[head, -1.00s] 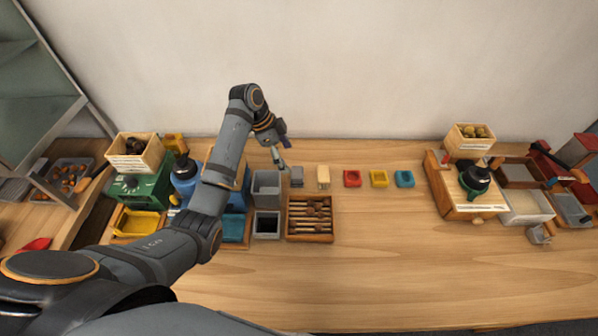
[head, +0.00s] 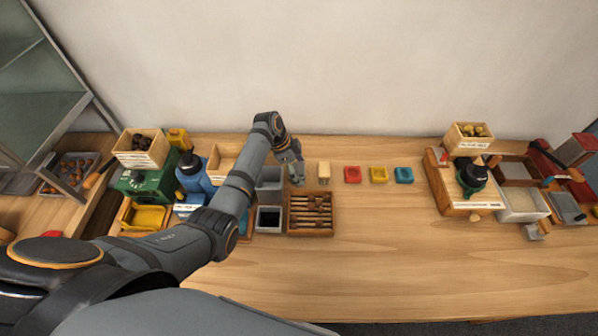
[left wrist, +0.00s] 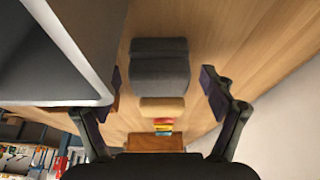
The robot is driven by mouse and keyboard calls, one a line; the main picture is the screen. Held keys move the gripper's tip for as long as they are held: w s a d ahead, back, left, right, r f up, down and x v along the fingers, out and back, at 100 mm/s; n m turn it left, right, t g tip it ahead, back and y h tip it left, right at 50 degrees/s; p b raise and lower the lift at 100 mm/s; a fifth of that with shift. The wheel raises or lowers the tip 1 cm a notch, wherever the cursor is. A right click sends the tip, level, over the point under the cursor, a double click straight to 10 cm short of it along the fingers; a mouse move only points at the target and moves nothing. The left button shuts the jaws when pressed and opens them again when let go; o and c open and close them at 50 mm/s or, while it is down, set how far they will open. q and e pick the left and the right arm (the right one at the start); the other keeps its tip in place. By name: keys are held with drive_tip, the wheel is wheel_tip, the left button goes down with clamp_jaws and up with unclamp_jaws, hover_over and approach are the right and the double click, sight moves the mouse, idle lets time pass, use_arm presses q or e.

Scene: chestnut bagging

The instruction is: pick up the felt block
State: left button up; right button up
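The felt block is a dark grey block (left wrist: 160,72) in the middle of the left wrist view, standing on the wooden table. My left gripper (left wrist: 162,88) is open, with one finger on either side of the block's line and visible space between the fingers and the block. In the head view my left gripper (head: 297,178) is down over the block's place and mostly hides it. My right gripper is not in view.
A grey bin (left wrist: 62,50) stands close beside the left finger. A pale wooden block (head: 324,172) and red (head: 352,174), yellow (head: 379,175) and blue (head: 404,175) pieces line up to the right. A wooden rack (head: 310,232) lies in front. The table's centre right is clear.

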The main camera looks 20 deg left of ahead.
sight(299, 168)
use_arm(q)
drive_tip(key=c, duration=1.3)
drive_tip(key=shift+r, duration=0.1)
wheel_tip(299, 168, up, 9)
drive_tip(key=shift+b, duration=1)
drive_tip(key=shift+r, duration=0.45)
